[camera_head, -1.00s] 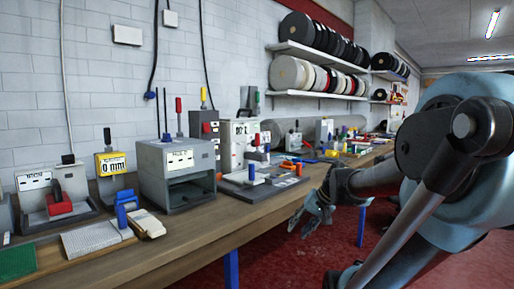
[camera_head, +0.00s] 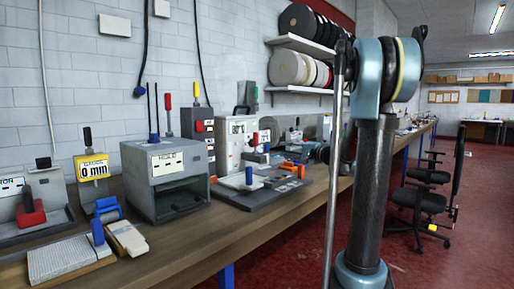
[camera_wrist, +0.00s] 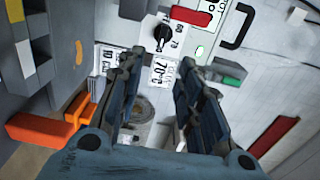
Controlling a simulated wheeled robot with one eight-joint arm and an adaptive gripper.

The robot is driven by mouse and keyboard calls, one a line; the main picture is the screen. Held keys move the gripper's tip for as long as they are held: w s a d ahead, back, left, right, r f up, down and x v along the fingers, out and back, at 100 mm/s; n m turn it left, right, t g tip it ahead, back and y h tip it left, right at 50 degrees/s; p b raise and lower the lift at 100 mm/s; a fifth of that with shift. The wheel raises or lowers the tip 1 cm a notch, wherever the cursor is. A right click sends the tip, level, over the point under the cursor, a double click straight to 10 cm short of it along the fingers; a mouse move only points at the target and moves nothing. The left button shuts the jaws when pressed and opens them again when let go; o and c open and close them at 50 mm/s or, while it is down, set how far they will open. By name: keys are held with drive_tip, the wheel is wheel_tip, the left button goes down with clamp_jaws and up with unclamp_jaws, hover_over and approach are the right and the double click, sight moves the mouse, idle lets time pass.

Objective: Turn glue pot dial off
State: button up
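The glue pot is a white box with a printed front (camera_head: 236,140), on the bench in the head view. Its pale front panel (camera_wrist: 218,20) fills the upper middle of the wrist view, turned on its side. A black dial (camera_wrist: 163,34) sits on that panel beside printed numbers that look like 60 and 70. Its exact setting is hard to read. My gripper (camera_wrist: 160,62) is open and empty, with its two dark fingers apart. The dial appears just beyond and between the fingertips, with no clear contact. In the head view the gripper is largely hidden by my arm.
A grey box machine (camera_head: 168,178) stands left of the pot. A dark base plate (camera_head: 268,195) with blue and orange parts lies in front. In the wrist view an orange block (camera_wrist: 40,130) is at left and a black handle (camera_wrist: 238,26) at upper right.

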drive_tip(key=x, duration=1.8)
drive_tip(key=shift+r, duration=0.3)
clamp_jaws()
